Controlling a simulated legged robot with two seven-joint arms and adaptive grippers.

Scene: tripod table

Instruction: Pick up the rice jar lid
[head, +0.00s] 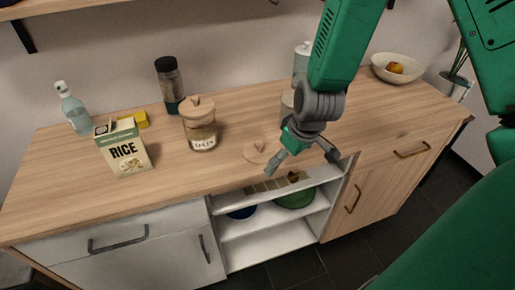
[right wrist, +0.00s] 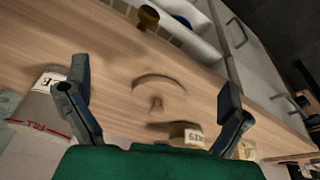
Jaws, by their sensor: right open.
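A round, light wooden lid with a knob (head: 257,152) lies flat on the countertop, near its front edge. In the right wrist view the lid (right wrist: 158,88) shows in the middle, between the spread fingers. My right gripper (head: 302,160) is open and empty, just right of the lid in the head view and apart from it. Its fingers also show in the right wrist view (right wrist: 155,80). A jar (head: 289,100) stands partly hidden behind my right arm; a pale jar with a partly hidden label (right wrist: 40,110) shows at left in the wrist view. My left gripper is not in view.
A lidded jar (head: 200,128) stands left of the lid, near a rice box (head: 125,150), a dark bottle (head: 170,85) and a spray bottle (head: 74,110). A fruit bowl (head: 398,68) is at the back right. Open shelves (head: 270,222) lie below the counter edge.

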